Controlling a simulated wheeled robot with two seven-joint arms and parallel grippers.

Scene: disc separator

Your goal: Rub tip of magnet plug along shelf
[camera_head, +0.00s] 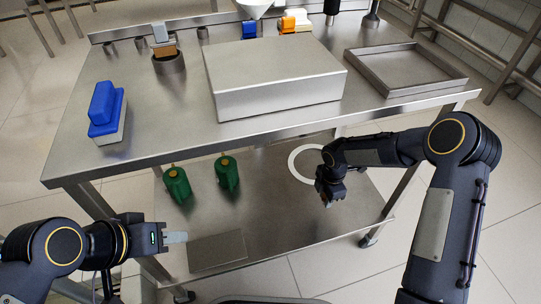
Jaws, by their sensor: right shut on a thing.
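The lower shelf (275,225) is a bare metal sheet under the table. My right gripper (328,201) points down over the right part of this shelf, near a white ring (293,168). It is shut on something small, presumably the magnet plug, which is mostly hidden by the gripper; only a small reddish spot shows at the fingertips. I cannot tell whether the tip touches the shelf. My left gripper (178,238) is at the shelf's left front, pointing right, with no held thing visible.
Two green containers (178,184) (227,173) stand at the shelf's back left. A flat grey plate (217,251) lies at its front left. The tabletop (165,130) above carries a large metal box (270,80), a tray (405,92) and a blue-topped box (106,110). The shelf's middle is clear.

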